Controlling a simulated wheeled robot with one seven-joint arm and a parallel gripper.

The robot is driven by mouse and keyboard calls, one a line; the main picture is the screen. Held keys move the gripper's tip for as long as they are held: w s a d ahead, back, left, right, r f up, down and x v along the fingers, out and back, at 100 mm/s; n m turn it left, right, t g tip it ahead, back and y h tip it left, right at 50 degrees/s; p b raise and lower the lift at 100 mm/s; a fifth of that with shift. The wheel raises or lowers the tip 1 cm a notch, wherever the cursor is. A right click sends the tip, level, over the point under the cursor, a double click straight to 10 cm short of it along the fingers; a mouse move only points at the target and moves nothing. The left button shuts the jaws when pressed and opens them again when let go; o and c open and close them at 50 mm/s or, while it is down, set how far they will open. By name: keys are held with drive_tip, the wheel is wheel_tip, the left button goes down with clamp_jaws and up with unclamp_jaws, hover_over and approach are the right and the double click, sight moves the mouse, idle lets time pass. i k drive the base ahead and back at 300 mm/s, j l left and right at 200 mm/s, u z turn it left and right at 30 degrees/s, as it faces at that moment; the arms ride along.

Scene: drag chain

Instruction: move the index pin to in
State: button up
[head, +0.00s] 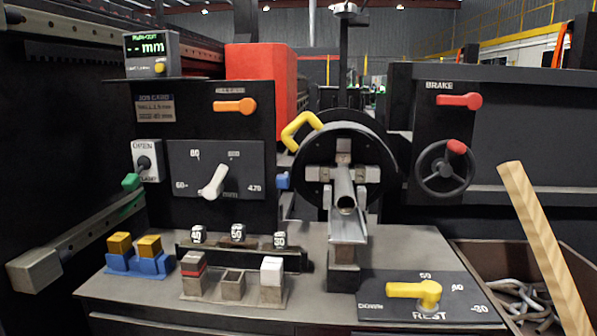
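No part in view is labelled as the index pin, so I cannot tell for certain which it is. A small blue knob (283,180) sticks out at the left edge of the round black chuck (378,165). It may be the index pin. I cannot tell whether it is in or out. A bent yellow handle (300,130) sits at the chuck's upper left. A grey tube (344,190) lies in a channel in front of the chuck. My gripper is not in view.
A dial panel with a white lever (214,182) is left of the chuck. A brake panel with a red lever (459,101) and handwheel (445,170) is at right. Blocks and a yellow rest lever (415,291) occupy the bench. A wooden bar (545,250) slants at lower right.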

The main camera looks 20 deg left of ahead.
sight(282, 180)
drive_tip(key=u, duration=1.25)
